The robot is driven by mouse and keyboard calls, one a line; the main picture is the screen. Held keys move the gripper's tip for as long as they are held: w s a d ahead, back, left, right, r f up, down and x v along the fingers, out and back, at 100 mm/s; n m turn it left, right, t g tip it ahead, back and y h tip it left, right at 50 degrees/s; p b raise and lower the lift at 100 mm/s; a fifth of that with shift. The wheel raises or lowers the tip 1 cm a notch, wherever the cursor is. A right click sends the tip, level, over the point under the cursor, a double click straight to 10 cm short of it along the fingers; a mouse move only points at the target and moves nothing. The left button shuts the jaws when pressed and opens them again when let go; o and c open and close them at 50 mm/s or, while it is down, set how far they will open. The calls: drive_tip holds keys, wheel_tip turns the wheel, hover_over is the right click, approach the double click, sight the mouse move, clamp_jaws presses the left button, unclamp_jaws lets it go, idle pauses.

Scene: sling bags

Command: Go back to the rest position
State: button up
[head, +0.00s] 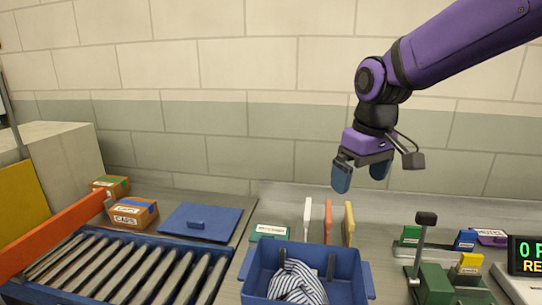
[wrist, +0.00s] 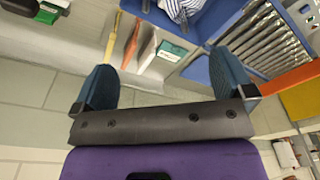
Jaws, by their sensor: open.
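My gripper (head: 362,176) hangs in the air above the back of the bench, at the upper right in the head view. Its two blue fingers are apart with nothing between them. The wrist view also shows the open, empty gripper (wrist: 165,88). Below and left of it in the head view is a blue bin (head: 345,290) with a blue-and-white striped cloth item (head: 297,282) inside. The bin also shows at the top of the wrist view (wrist: 212,22). My gripper is clear of the bin and touches nothing visible.
White (head: 307,220), red (head: 328,221) and yellow (head: 349,223) upright dividers stand behind the bin. A roller conveyor (head: 120,268), cartons (head: 133,212) and an orange bar (head: 50,238) are at left. A green lever device (head: 436,284) and a display (head: 526,256) are at right.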

drive_tip(key=s+d+r+m+t, duration=0.1)
drive_tip(key=s+d+m+t, duration=0.1)
drive_tip(key=s+d, duration=0.4)
drive_tip(key=s+d+r+m+t, duration=0.2)
drive_tip(key=s+d, duration=0.5)
drive_tip(key=s, duration=0.5)
drive_tip(key=shift+s+r+m+h, duration=0.2)
drive_tip(key=shift+m+h, duration=0.2)
drive_tip(key=shift+m, duration=0.5)
